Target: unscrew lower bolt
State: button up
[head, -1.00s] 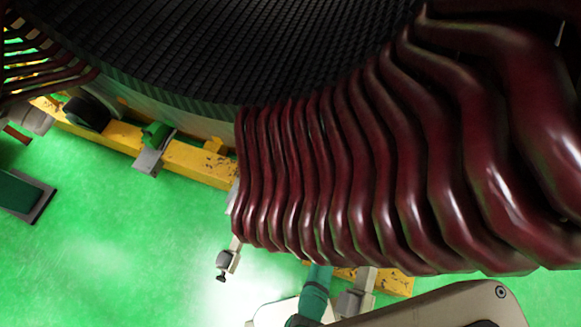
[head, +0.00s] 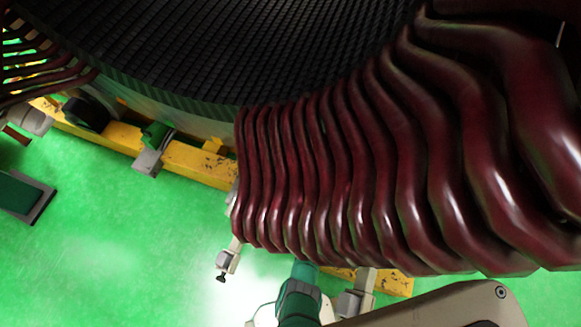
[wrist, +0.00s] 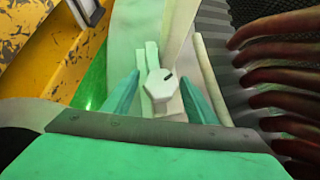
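A pale bolt (wrist: 156,84) with a hexagonal head and a dark mark on it shows in the middle of the wrist view. It sits in front of a light bracket on the stator frame. My gripper (wrist: 161,92) is open, with one teal finger left of the bolt head and one right of it. A gap shows on the left; whether the right finger touches the bolt I cannot tell. In the head view the bolt cannot be made out, and my gripper's fingers are hidden behind the coils; only my teal and white arm parts show below them.
Dark red stator coils (head: 345,190) fill the right of the head view and also show at the right of the wrist view (wrist: 285,78). A yellow beam (head: 200,163) runs below the stator. A small clamp (head: 228,262) hangs left of my arm.

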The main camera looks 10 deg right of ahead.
jog(key=c, duration=0.9)
jog(key=shift+n+g+h, duration=0.6)
jog(key=shift+n+g, duration=0.2)
jog(key=shift+g, duration=0.1)
jog(key=shift+n+g+h, duration=0.6)
jog(key=shift+n+g, duration=0.1)
jog(key=shift+g, duration=0.3)
jog(key=o, duration=0.9)
jog(key=shift+s, duration=0.1)
jog(key=shift+o, duration=0.9)
